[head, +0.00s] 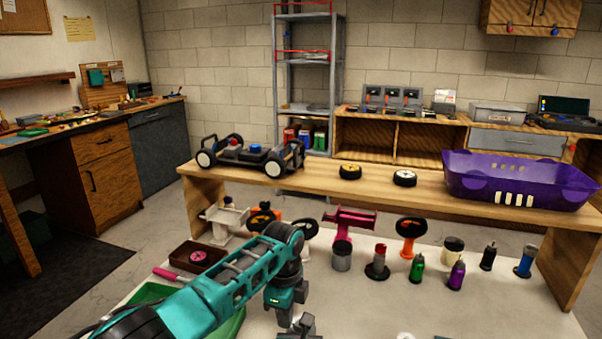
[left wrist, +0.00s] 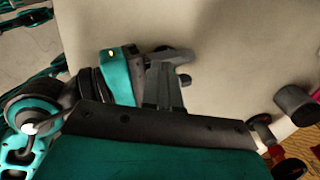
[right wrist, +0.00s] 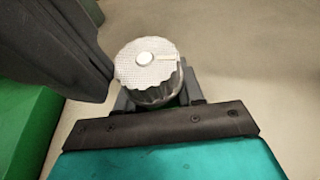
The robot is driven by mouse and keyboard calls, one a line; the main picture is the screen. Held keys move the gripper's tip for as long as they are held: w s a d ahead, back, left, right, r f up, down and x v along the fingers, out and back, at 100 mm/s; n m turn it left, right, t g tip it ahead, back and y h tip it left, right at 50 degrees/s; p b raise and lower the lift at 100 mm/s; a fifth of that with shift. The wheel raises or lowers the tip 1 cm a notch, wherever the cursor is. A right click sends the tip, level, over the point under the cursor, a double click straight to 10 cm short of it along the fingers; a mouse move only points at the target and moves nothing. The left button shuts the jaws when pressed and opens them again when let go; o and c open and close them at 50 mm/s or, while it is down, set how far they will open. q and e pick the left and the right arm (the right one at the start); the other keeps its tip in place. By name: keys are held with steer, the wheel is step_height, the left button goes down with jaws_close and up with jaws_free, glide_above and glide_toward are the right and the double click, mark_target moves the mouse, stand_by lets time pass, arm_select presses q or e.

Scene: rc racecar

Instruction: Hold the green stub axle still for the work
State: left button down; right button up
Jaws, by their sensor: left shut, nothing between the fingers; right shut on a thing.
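My left gripper (head: 301,324) is low in the head view, above the pale table, shut and empty. Its closed fingers also show in the left wrist view (left wrist: 163,84). My right gripper (right wrist: 158,100) is shut on a grey cylinder (right wrist: 148,78) with a knurled rim and a pale round centre. The cylinder hides most of the fingers. A large dark part (right wrist: 55,45) stands close to its left; I cannot tell what it is. The head view does not show the right gripper.
A green tray (head: 150,292) lies under my left arm. Several bottles and stands, including a green bottle (head: 416,269) and a grey cup (head: 342,256), stand along the table's back. A wooden shelf behind holds a car chassis (head: 250,155) and a purple body shell (head: 515,180).

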arm_select(q)
steer(key=shift+d, duration=0.3)
steer(key=shift+a, duration=0.1)
step_height(320, 180, up, 6)
steer(key=shift+a, duration=0.4)
stand_by(0.6)
